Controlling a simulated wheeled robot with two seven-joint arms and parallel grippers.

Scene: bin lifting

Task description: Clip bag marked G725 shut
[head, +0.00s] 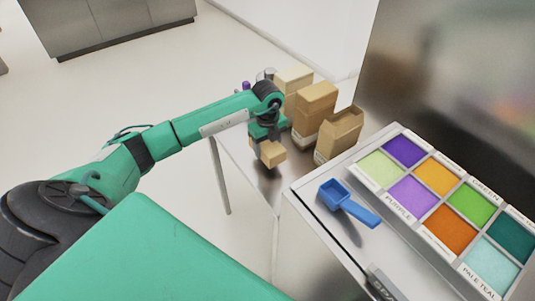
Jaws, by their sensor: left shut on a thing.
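Three tan bags stand in a row on a metal side table. The far bag (292,79) and the middle bag (315,102) look folded over at the top. The near bag (337,134) looks open at the top. I cannot read any marking, so I cannot tell which is G725. My left gripper (268,146) is to the left of the bags, pointing down, shut on a small tan block (273,155). I cannot tell whether the block is a clip or touches the table. My right gripper is not in view.
A nearer counter (305,195) holds a blue scoop (347,204) and a tray (410,217) of coloured powders with labels. A small purple thing (246,86) and a grey cylinder (268,73) are behind my left wrist. A metal panel rises behind.

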